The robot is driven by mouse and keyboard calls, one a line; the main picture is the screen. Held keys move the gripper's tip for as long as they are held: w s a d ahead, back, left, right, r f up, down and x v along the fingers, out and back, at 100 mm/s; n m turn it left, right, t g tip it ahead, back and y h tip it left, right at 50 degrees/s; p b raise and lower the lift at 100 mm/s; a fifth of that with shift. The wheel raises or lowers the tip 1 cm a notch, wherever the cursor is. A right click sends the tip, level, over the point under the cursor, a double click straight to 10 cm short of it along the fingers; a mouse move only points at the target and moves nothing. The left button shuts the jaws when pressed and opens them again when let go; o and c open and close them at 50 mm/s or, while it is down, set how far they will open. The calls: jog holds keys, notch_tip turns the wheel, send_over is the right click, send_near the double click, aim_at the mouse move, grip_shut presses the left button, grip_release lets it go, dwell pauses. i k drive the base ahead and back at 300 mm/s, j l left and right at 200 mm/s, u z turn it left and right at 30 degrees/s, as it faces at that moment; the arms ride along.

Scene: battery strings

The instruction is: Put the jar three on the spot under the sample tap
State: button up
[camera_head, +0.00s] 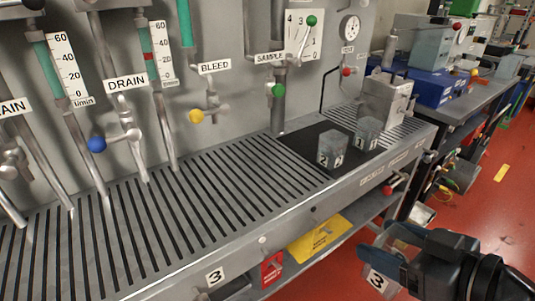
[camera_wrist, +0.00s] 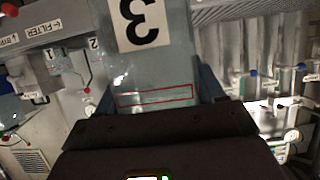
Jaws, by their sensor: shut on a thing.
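Jar three, a clear jar with a white "3" label (camera_head: 376,281), is held at the lower right of the head view, in front of the bench. It also fills the upper middle of the wrist view (camera_wrist: 152,72), label toward the camera. My gripper (camera_head: 388,250) is shut on it with blue jaws on its sides. The sample tap (camera_head: 277,90) has a green knob and a pipe reaching down to the slatted bench top. The surface under its pipe carries no jar; the exact spot cannot be made out.
Jar two (camera_head: 331,149) and jar one (camera_head: 368,131) stand on the dark mat (camera_head: 300,139) right of the sample pipe. A metal box (camera_head: 387,98) stands behind them. The slatted bench top (camera_head: 180,210) is clear on the left. A red valve handle (camera_head: 388,190) sticks out from the bench front.

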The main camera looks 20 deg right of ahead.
aim_at(270, 157)
jog(key=i, duration=0.9)
